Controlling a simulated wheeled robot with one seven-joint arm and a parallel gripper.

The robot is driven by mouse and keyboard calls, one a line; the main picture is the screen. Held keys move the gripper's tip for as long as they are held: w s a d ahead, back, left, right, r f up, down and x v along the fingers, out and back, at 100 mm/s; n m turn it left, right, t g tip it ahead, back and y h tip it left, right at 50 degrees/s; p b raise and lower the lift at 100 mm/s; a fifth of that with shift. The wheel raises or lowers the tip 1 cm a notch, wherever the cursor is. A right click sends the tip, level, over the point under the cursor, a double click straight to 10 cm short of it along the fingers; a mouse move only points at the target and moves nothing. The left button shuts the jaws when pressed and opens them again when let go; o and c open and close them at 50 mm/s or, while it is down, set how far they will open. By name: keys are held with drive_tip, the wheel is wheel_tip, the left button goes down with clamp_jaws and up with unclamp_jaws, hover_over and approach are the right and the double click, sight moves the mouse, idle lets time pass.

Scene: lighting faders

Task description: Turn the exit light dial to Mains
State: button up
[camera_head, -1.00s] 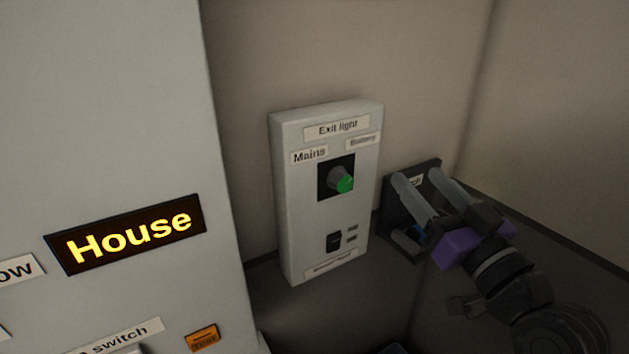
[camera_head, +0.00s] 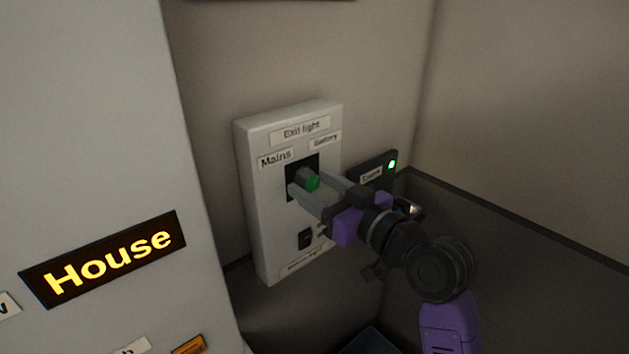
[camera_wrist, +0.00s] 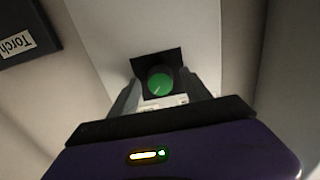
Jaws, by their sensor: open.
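The exit light box (camera_head: 258,215) is a white wall panel with a "Mains" label at its upper left and a "Battery" label at its upper right. Its dial (camera_head: 312,183), a grey knob with a green face, sits on a black square below the labels. In the wrist view the dial (camera_wrist: 160,82) shows a pale line on its green face. My gripper (camera_head: 313,188) is open, with one finger on each side of the dial. I cannot tell whether the fingers touch it. Its fingers also show in the wrist view (camera_wrist: 160,95).
A black switch (camera_head: 305,240) sits lower on the box. A dark Torch plate (camera_head: 385,168) with a green light is on the wall to the right. A grey cabinet with a lit House sign (camera_head: 103,259) stands at the left.

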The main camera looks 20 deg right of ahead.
drive_tip(key=shift+w+a, duration=0.1)
drive_tip(key=shift+w, duration=0.15)
clamp_jaws()
